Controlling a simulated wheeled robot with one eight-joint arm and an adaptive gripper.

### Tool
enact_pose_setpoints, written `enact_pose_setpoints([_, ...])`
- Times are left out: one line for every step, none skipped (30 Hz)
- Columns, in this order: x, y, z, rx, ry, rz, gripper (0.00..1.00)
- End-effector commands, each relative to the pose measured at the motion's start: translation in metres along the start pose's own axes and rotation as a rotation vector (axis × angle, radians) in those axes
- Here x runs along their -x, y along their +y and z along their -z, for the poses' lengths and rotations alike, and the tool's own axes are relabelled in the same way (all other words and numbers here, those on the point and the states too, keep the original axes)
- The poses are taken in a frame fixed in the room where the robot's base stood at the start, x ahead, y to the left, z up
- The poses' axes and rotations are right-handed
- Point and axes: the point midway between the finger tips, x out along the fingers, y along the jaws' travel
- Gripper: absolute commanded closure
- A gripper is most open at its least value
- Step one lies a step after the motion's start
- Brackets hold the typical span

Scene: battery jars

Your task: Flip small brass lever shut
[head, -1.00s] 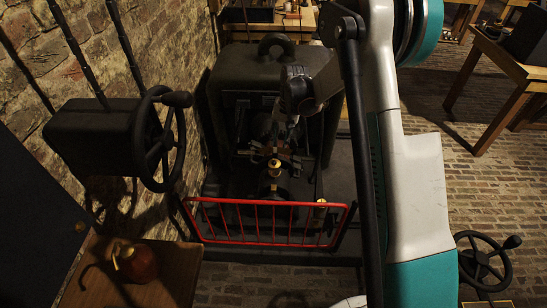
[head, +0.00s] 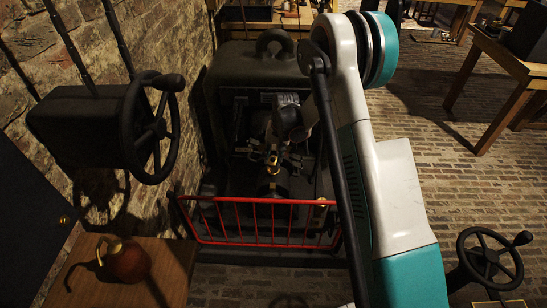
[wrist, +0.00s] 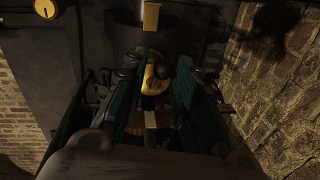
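Small brass fittings (head: 273,161) show on the dark machine (head: 235,60) behind the red rail in the head view; I cannot tell for sure which one is the lever. In the wrist view a brass piece (wrist: 154,80) lies between the two dark teal fingers of my gripper (wrist: 155,100). The fingers stand apart, one on each side of it, and I see no clear contact. In the head view my gripper's end is dark and hard to separate from the machine. The lower part of the brass piece is in shadow.
A red rail (head: 262,202) crosses in front of the machine. A black handwheel (head: 155,128) sticks out from the brick wall at left. A wooden table (head: 165,270) with a round red-brown vessel (head: 128,262) stands at lower left. Another handwheel (head: 490,258) is at lower right.

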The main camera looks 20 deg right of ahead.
Motion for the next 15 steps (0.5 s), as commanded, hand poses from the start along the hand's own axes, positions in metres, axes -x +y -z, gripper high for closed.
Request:
enact_pose_setpoints([0.0003, 0.0000, 0.0000, 0.000, 0.000, 0.000, 0.73])
enact_pose_setpoints([0.0003, 0.0000, -0.0001, 0.000, 0.000, 0.000, 0.73])
enact_pose_setpoints([0.0003, 0.0000, -0.0001, 0.000, 0.000, 0.000, 0.73])
enact_pose_setpoints([0.0004, 0.0000, -0.0001, 0.000, 0.000, 0.000, 0.80])
enact_pose_setpoints([0.0004, 0.0000, -0.0001, 0.000, 0.000, 0.000, 0.87])
enact_pose_setpoints([0.0004, 0.0001, -0.0001, 0.000, 0.000, 0.000, 0.96])
enact_pose_setpoints([0.0004, 0.0001, -0.0001, 0.000, 0.000, 0.000, 1.00])
enact_pose_setpoints([0.0004, 0.0001, -0.0001, 0.000, 0.000, 0.000, 1.00])
enact_pose_setpoints([0.0004, 0.0001, -0.0001, 0.000, 0.000, 0.000, 1.00])
enact_pose_setpoints([0.0004, 0.0001, -0.0001, 0.000, 0.000, 0.000, 1.00])
enact_pose_setpoints([0.0004, 0.0001, -0.0001, 0.000, 0.000, 0.000, 1.00])
enact_pose_setpoints([0.0004, 0.0001, -0.0001, 0.000, 0.000, 0.000, 1.00])
enact_pose_setpoints([0.0004, 0.0001, -0.0002, 0.000, 0.002, 0.000, 1.00])
enact_pose_setpoints([0.0003, 0.0001, -0.0003, 0.001, 0.004, 0.000, 1.00])
enact_pose_setpoints([0.0002, 0.0001, -0.0005, 0.001, 0.008, 0.001, 1.00])
